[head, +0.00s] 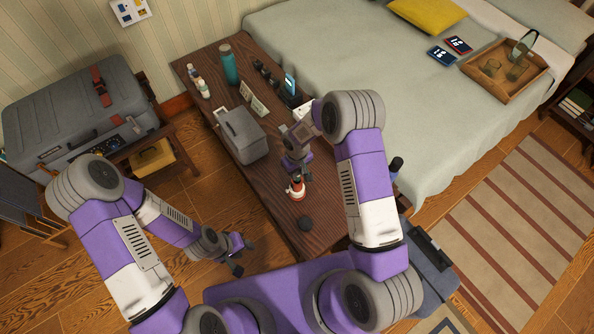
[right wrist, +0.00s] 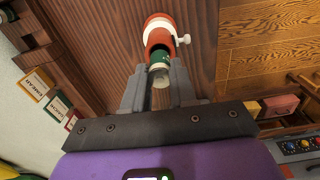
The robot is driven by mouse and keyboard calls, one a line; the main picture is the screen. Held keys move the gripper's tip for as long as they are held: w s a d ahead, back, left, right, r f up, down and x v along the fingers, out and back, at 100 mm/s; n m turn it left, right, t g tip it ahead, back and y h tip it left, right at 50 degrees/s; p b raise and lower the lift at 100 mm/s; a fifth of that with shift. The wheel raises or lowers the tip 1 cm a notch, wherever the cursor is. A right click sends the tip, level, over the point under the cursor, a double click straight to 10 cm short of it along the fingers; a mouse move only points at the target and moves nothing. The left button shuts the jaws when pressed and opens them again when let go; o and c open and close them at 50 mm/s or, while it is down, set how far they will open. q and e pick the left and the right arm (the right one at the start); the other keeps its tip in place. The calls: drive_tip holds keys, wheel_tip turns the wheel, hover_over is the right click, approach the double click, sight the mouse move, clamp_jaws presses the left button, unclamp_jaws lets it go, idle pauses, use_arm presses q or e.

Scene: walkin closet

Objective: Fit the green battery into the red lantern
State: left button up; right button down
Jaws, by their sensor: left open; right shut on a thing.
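The red lantern (head: 297,188), red with a white band, stands on the dark wooden table below my right gripper. The right wrist view shows the lantern (right wrist: 158,27) with a small white knob on its side and its opening facing my gripper. My right gripper (head: 297,168) is shut on the green battery (right wrist: 160,59). The battery's far end is at the lantern's opening; how far inside it reaches I cannot tell. In the head view the battery is hidden or too small to make out. My left gripper (head: 242,256) is open and empty, left of the table over the floor.
A grey box (head: 241,137) stands left of my right gripper. A teal bottle (head: 229,65), small bottles and cards stand farther back. The bed (head: 350,50) adjoins the table on the right.

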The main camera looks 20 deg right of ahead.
drive_tip(key=shift+f+b, duration=1)
drive_tip(key=shift+b, duration=0.1)
idle(1.5)
drive_tip(key=shift+f+b, duration=0.9)
drive_tip(key=shift+f, duration=0.15)
drive_tip(key=shift+c, duration=2.2)
unclamp_jaws()
drive_tip(key=shift+r, duration=0.1)
drive_tip(key=shift+r, duration=0.1)
drive_tip(key=shift+r+p, duration=2.6)
drive_tip(key=shift+r, duration=1.35)
